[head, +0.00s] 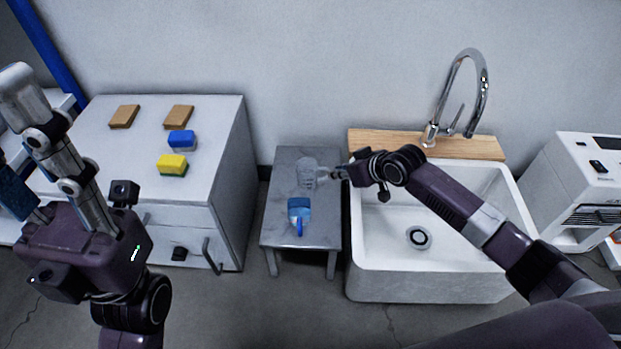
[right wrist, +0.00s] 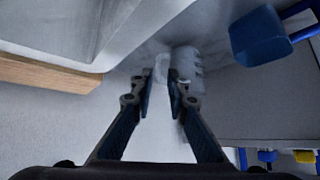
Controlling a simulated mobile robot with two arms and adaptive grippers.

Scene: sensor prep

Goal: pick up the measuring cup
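The measuring cup (head: 306,172) is clear with faint markings and stands on the small grey table (head: 318,232). In the right wrist view the cup (right wrist: 190,62) is just beyond my fingertips, with its pale handle towards them. My right gripper (head: 338,173) is at the cup's right side. Its fingers (right wrist: 160,82) are apart, with the handle between or just beyond the tips. I cannot tell whether they touch it. My left gripper (head: 18,150) is raised at the left edge, partly cut off, far from the cup.
A blue container with a handle (head: 299,209) stands in front of the cup on the same table. The white sink (head: 440,283) with a tall faucet (head: 480,85) is to the right. A white cabinet (head: 222,165) at left bears blue and yellow sponges and two brown blocks.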

